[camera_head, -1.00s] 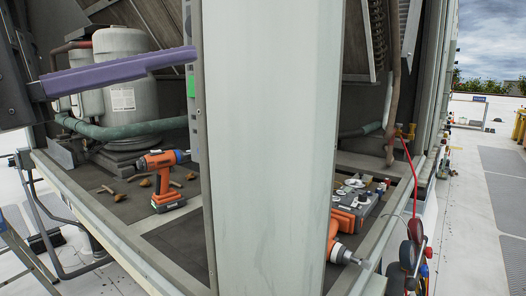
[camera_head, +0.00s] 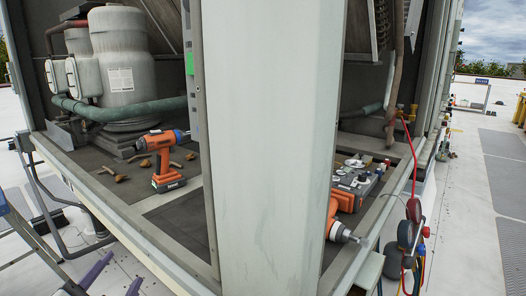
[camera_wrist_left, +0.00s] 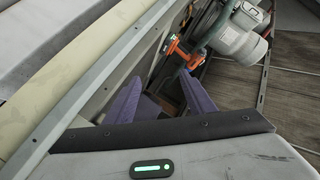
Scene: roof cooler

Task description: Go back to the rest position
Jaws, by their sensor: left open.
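My left gripper (camera_head: 114,280) shows only by its purple fingertips at the bottom left edge of the head view, low outside the cooler housing. In the left wrist view the two purple fingers of this gripper (camera_wrist_left: 160,80) stand apart with nothing held between them. The rest of my left arm is out of the head view. My right gripper is in neither view.
An orange drill (camera_head: 163,160) stands on the housing floor near a large grey cylinder (camera_head: 120,75). A wide pale post (camera_head: 265,150) blocks the middle. Another orange tool (camera_head: 336,222) lies right of it. Gauges (camera_head: 406,235) hang at the right. A ladder (camera_head: 35,240) stands lower left.

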